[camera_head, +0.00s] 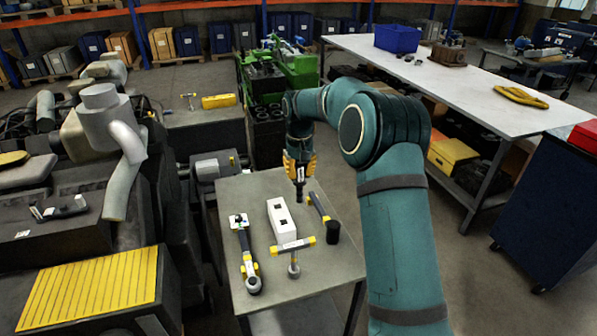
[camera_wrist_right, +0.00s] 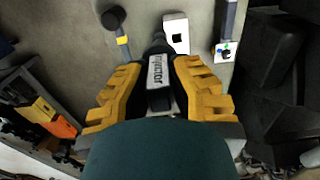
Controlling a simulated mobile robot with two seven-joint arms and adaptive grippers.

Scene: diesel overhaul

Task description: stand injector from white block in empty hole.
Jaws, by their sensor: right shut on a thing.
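My right gripper (camera_head: 299,168) is shut on the injector (camera_head: 299,192), a dark slim part hanging roughly upright below the yellow fingers. In the right wrist view the injector (camera_wrist_right: 158,72) shows its label between the fingers (camera_wrist_right: 160,90). It is held above the far part of the grey table, apart from the white block. The white block (camera_head: 273,208) lies on the table, to the left and nearer, with dark openings in its top; one opening also shows in the block (camera_wrist_right: 176,24) in the wrist view. I cannot tell which hole is the empty one. My left gripper is not in view.
On the grey table (camera_head: 323,274) lie a torque-wrench-like tool (camera_head: 245,258), a yellow-handled T-shaped tool (camera_head: 293,248) and a hammer-like tool (camera_head: 318,207). A green engine (camera_head: 296,68) stands beyond. A large engine with a grey pipe (camera_head: 124,150) fills the left.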

